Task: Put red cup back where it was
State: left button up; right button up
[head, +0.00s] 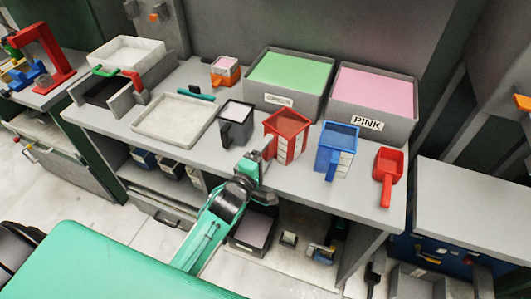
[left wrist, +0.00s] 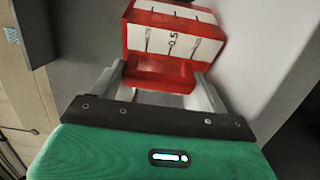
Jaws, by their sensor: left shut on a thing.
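The red cup (head: 290,137) stands upright on the grey bench near its front edge, with white marked panels on its side. My left gripper (head: 255,160) reaches it from the front left. In the left wrist view, my left gripper (left wrist: 161,84) is shut on the red cup (left wrist: 172,35) at its handle, which lies between the two fingers. The cup's base is partly hidden, so I cannot tell if it touches the bench. My right gripper is not in view.
A blue cup (head: 336,148) and a red scoop (head: 388,172) stand to the right, a dark grey cup (head: 237,122) to the left. Behind are the green foam bin (head: 288,108) and the PINK bin (head: 388,121). A shallow white tray (head: 175,136) lies left.

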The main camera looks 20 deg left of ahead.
pick_arm(q)
jog(key=shift+f, duration=0.1)
jog(key=o, duration=1.1)
jog(key=shift+r, duration=0.2)
jog(key=shift+s+f, duration=0.15)
jog(key=shift+s, duration=0.15)
jog(key=s+a+b, duration=0.2)
jog(key=s, duration=0.9)
jog(key=shift+s, duration=0.15)
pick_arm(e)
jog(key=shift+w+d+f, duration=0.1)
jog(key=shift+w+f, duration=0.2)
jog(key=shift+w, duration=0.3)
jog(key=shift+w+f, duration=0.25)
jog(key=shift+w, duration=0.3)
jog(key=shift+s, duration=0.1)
